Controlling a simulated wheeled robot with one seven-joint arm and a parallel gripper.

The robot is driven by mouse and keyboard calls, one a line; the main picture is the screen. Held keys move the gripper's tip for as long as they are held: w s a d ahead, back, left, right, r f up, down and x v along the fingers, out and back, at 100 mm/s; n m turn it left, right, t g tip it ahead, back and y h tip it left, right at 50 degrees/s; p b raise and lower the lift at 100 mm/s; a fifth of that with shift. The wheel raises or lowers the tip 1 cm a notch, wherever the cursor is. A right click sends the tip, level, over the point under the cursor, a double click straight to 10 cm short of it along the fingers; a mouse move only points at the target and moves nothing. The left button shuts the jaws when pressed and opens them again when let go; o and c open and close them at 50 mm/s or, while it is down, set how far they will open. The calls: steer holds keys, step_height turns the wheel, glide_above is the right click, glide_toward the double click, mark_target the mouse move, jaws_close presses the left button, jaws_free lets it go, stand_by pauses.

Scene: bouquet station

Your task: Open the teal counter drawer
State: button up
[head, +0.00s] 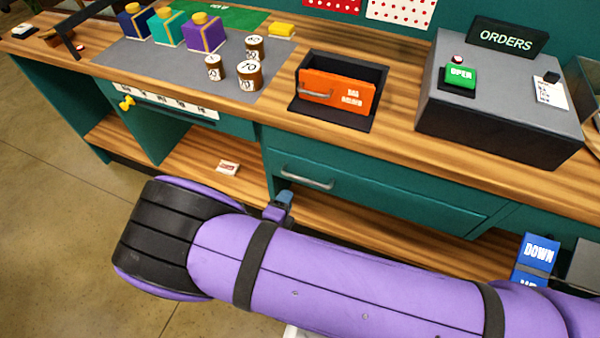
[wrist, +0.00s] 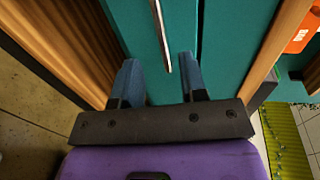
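The teal counter drawer (head: 380,192) is under the wooden counter in the head view, its front flush with the frame around it. Its grey bar handle (head: 307,178) sits on the left part of the front. In the wrist view the handle (wrist: 161,35) runs lengthwise just beyond and between my fingertips, against the teal front (wrist: 228,50). My gripper (wrist: 159,75) is open, with two blue-grey fingers apart and nothing between them. In the head view my purple arm hides most of the gripper, and only a blue fingertip part (head: 284,200) shows below the handle.
On the counter stand an orange-fronted box (head: 337,92), an ORDERS console (head: 500,110), several small canisters (head: 249,75) and colored boxes (head: 204,35). A wooden shelf (head: 195,165) lies below left. Floor is open at left.

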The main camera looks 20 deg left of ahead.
mark_target(299, 177)
steer(key=x, duration=1)
steer(key=shift+w+f, duration=0.15)
steer(key=shift+w, duration=0.15)
jaws_close()
